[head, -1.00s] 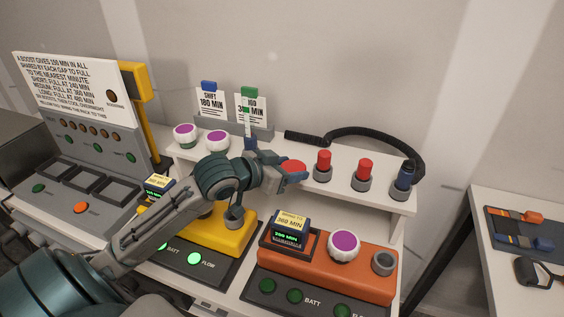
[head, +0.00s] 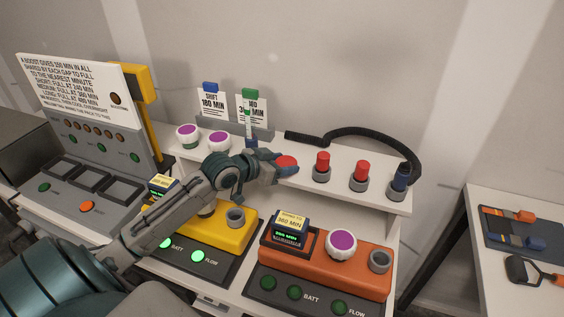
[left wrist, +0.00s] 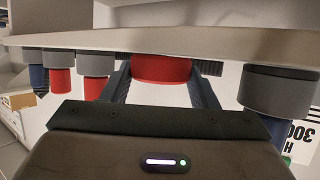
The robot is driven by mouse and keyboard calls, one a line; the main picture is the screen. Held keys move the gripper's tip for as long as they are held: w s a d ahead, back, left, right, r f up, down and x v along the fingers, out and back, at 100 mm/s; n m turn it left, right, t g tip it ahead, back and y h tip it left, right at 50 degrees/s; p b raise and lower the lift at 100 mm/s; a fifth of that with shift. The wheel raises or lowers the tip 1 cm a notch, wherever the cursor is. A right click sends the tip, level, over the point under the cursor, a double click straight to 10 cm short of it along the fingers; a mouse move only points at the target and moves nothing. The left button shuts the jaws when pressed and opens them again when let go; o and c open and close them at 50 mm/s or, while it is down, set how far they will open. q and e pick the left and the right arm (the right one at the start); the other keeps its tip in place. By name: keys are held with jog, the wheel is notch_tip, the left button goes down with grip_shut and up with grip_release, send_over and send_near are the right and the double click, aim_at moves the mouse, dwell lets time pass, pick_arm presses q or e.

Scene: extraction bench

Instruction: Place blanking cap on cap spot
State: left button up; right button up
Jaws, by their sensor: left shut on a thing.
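My left gripper (head: 286,165) is shut on a red cap (head: 287,161), at the white shelf (head: 300,183). The left wrist view also shows the red cap (left wrist: 160,68) between the two dark fingers. That view is upside down, and the cap appears at the shelf's level; I cannot tell whether it touches the shelf. The cap spot is not distinguishable, and any mark under the cap is hidden. My right gripper is not in view.
Right of the cap stand two red-topped plugs (head: 322,163) (head: 360,172) and a blue one (head: 401,178) in grey sockets. A black hose (head: 350,139) lies behind. Two purple-topped knobs (head: 187,136) (head: 218,142) stand left. Yellow (head: 225,234) and orange (head: 350,268) units sit below.

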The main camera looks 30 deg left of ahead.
pick_arm(q)
jog(key=shift+f, duration=0.15)
jog(key=o, duration=1)
jog(key=shift+o, duration=0.2)
jog(key=shift+r, duration=0.2)
jog(key=v, duration=0.4)
jog(key=shift+s+a, duration=0.1)
jog(key=shift+s+a+r, duration=0.15)
jog(key=shift+s+r, duration=0.1)
jog(key=shift+s, duration=0.4)
jog(key=p, duration=0.9)
send_near(282, 163)
jog(key=s+r, duration=0.1)
jog(key=s, duration=0.1)
jog(key=shift+a+r, duration=0.1)
jog(key=shift+a, duration=0.05)
